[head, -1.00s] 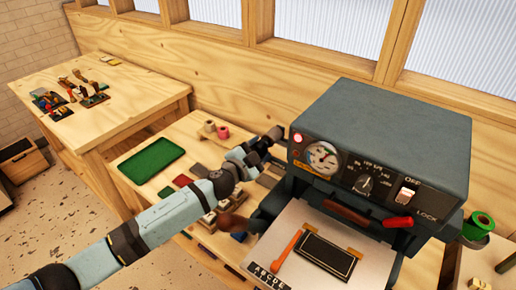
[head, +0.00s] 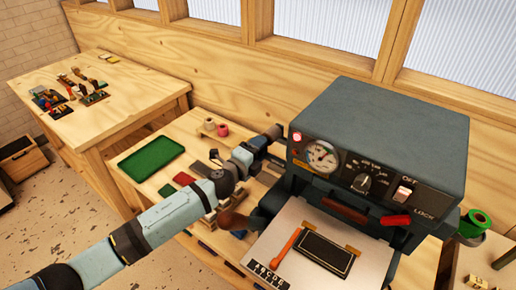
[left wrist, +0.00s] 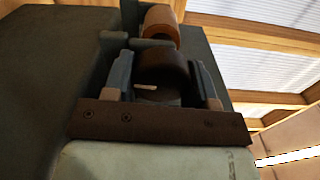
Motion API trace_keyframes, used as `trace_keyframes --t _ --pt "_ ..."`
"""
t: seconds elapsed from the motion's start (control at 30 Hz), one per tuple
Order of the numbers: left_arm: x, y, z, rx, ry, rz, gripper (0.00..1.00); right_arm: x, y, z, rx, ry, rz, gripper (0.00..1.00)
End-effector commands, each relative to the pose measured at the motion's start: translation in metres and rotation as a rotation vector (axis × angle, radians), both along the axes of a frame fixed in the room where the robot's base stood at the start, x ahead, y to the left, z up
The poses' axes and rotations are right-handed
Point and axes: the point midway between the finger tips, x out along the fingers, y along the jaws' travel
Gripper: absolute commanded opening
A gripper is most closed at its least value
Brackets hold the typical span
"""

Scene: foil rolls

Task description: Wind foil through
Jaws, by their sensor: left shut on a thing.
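The grey foil machine (head: 385,130) stands on the bench, with a dial, a switch and a red-tipped lever on its front. My left gripper (head: 275,133) is at the machine's left side, partly lost against it. In the left wrist view its two fingers (left wrist: 162,80) close around a dark round roll or knob (left wrist: 162,62). A copper-brown roll (left wrist: 160,24) sits just beyond it on the machine's side. Whether foil passes between them cannot be told. My right gripper is not in view.
A green roll (head: 477,222) stands right of the machine. The plate (head: 325,250) with a black panel is in front. A side table (head: 110,115) holds several small tools.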

Motion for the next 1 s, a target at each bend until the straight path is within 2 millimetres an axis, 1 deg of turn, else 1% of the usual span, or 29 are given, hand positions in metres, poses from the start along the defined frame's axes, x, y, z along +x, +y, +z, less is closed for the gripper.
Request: trace_keyframes --t 0.3,0.8,0.83,0.93,1.0 --pt "0.0003 -0.0001 0.0005 0.088 -0.065 0.0 0.28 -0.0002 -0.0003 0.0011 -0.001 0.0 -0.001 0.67" --pt "0.0003 -0.0001 0.0002 0.102 -0.075 0.0 0.28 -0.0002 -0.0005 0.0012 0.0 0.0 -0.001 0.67" --pt "0.0003 -0.0001 0.0002 0.102 -0.075 0.0 0.54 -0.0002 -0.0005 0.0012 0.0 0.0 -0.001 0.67" --pt "0.0002 -0.0002 0.0002 0.101 -0.075 0.0 0.77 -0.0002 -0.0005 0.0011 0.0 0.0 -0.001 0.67" --pt "0.0002 -0.0001 0.0 0.101 -0.075 0.0 0.77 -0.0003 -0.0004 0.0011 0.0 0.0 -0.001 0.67"
